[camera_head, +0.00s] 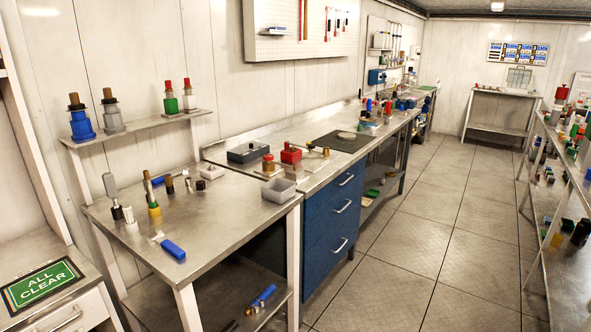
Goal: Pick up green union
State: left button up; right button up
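No part is clearly marked as the green union, and several green parts are in view. A green fitting with a red top (170,101) stands upright on the raised shelf at the back left, beside a grey one with a red top (188,98). A small flat green part (372,193) lies on the shelf under the far workbench. Small green parts (574,133) also show among others on the right rack. I cannot tell which of these is the union. Neither of my grippers is in view.
The tiled floor aisle (425,225) is clear up to the right rack (545,239).

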aim_at(171, 105)
jog(key=i+l+z, duration=0.15)
jog(key=i, duration=0.5)
jog(key=i+l+z, duration=0.15)
jog(key=i, duration=0.5)
jog(key=i+u, duration=0.2)
jog(key=u, duration=0.25)
jog(key=i+l+u, duration=0.2)
jog(key=u, duration=0.2)
jog(key=i+l+u, duration=0.2)
jog(key=u, duration=0.25)
jog(key=i+l+u, duration=0.1)
jog(key=l+u, duration=0.15)
jog(key=u, duration=0.15)
